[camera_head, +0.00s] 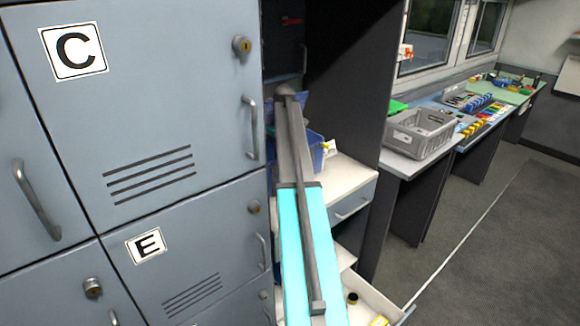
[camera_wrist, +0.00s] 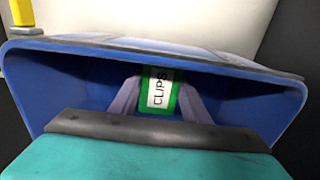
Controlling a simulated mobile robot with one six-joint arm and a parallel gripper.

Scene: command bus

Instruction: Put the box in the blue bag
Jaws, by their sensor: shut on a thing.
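In the wrist view, the blue bag (camera_wrist: 55,85) gapes open, with its far rim across the upper part. My gripper (camera_wrist: 160,97) reaches into the mouth of the bag, with its two grey fingers on either side of a green box (camera_wrist: 171,103) with a white "CLIPS" label. The gripper is shut on the box. Whether the box touches the bottom of the bag cannot be told. In the head view, part of the blue bag (camera_head: 316,152) shows behind my arm, while the gripper and box are hidden.
Grey lockers (camera_head: 150,110) marked C and E stand on the left. The white shelf (camera_head: 340,178) and an open drawer (camera_head: 375,303) lie right of my arm. A grey crate (camera_head: 420,130) stands on the farther counter. A yellow item (camera_wrist: 22,13) is beside the bag. The aisle floor is clear.

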